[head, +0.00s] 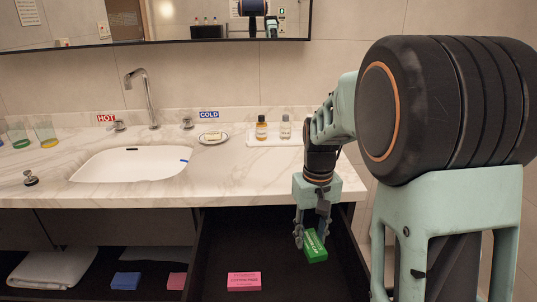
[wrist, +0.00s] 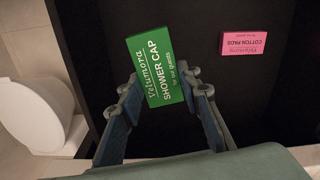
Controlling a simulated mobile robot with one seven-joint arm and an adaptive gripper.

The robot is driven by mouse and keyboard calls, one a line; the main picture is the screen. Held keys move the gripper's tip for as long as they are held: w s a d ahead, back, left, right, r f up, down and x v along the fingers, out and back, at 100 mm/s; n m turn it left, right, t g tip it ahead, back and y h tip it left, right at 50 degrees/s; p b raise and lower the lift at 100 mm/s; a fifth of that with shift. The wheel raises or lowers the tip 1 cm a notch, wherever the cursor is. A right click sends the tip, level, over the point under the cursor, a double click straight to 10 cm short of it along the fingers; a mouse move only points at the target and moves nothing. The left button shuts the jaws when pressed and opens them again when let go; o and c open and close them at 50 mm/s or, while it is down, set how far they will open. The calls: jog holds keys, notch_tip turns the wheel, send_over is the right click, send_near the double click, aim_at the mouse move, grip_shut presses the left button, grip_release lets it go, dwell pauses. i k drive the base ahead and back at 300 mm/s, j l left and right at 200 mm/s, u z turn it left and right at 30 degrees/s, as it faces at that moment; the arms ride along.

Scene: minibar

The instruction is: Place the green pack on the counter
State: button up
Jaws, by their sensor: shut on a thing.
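The green pack (head: 315,246) is a small box marked "Shower Cap". My gripper (head: 312,232) is shut on it and holds it tilted over the open dark drawer, in front of the counter edge and lower than the counter top. In the wrist view the green pack (wrist: 157,69) sits between the two fingers of my gripper (wrist: 166,88). The marble counter (head: 240,178) spans the back, with a white sink (head: 132,164) set into it.
A pink cotton pads box (head: 244,281) lies in the drawer (head: 215,250). A soap dish (head: 212,138), a tray with two small bottles (head: 262,140), glasses (head: 44,131) and a stopper (head: 30,178) stand on the counter. Bare marble lies right of the sink.

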aim_at(251, 169)
jog(key=j+z, duration=0.35)
jog(key=j, duration=0.25)
jog(key=j+z, duration=0.3)
jog(key=j, duration=0.25)
jog(key=k+j+z, duration=0.1)
jog(key=j+z, duration=0.25)
jog(key=j, duration=0.25)
jog(key=k+j+z, duration=0.15)
jog(key=j+z, duration=0.2)
jog(key=j, duration=0.2)
jog(key=j+z, duration=0.25)
jog(key=i+l, duration=0.2)
jog(key=l, duration=0.15)
